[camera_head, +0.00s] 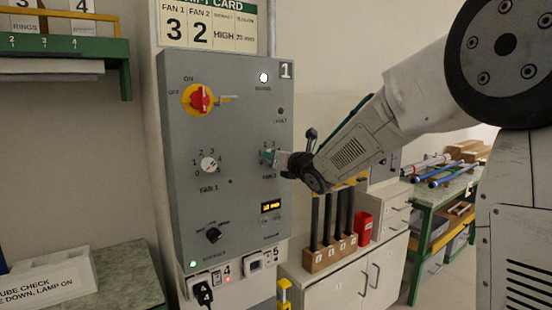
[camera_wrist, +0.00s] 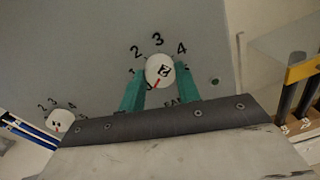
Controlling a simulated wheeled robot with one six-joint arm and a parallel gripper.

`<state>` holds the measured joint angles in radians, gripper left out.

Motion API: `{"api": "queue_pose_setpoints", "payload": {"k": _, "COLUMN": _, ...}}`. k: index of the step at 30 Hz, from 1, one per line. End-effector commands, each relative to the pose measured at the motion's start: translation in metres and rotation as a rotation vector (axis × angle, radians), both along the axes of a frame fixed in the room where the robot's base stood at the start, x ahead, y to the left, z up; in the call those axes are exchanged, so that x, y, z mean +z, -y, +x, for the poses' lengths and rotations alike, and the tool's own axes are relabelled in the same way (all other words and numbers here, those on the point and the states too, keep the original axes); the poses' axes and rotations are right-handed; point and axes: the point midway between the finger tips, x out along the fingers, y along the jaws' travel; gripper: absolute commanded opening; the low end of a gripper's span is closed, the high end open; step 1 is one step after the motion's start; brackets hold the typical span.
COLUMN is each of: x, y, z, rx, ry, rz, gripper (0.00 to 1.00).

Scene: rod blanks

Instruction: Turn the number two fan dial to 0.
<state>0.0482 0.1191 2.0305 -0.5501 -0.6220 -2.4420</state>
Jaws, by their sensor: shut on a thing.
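The fan 2 dial (camera_wrist: 159,70) is a round pale knob on the grey panel (camera_head: 228,105), with 1, 2, 3 and 4 readable around it. My gripper (camera_head: 270,157) reaches it from the right. In the wrist view, the green fingers of my gripper (camera_wrist: 160,80) are shut on the dial, one on each side. A red mark on the dial points to the lower left, below the 1. The numeral there is hidden behind the left finger. In the head view my gripper mostly covers this dial.
The fan 1 dial (camera_head: 208,164) is left of fan 2. Above it is a red and yellow switch (camera_head: 200,98); a black knob (camera_head: 214,235) is below. A card (camera_head: 209,25) above the panel shows 3 and 2. Cabinets (camera_head: 355,285) stand right of the panel.

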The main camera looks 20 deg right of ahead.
Motion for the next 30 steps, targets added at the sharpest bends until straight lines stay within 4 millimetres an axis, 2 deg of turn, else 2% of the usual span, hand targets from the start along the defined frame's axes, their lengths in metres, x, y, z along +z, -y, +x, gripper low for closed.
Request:
{"api": "queue_pose_setpoints", "payload": {"k": 1, "x": -0.003, "y": 0.000, "z": 0.000, "rx": 0.000, "ry": -0.006, "rz": -0.002, "gripper": 0.38}}
{"api": "queue_pose_setpoints", "payload": {"k": 3, "x": -0.003, "y": 0.000, "z": 0.000, "rx": 0.000, "ry": -0.005, "rz": -0.001, "gripper": 0.54}}
{"api": "queue_pose_setpoints", "payload": {"k": 14, "x": 0.000, "y": 0.002, "z": -0.006, "rx": 0.000, "ry": -0.001, "rz": -0.001, "gripper": 0.54}}
{"api": "queue_pose_setpoints", "payload": {"k": 24, "x": 0.001, "y": 0.016, "z": -0.059, "rx": 0.000, "ry": -0.002, "rz": -0.002, "gripper": 0.54}}
{"api": "queue_pose_setpoints", "payload": {"k": 30, "x": 0.001, "y": 0.020, "z": -0.075, "rx": 0.001, "ry": -0.003, "rz": -0.002, "gripper": 0.54}}
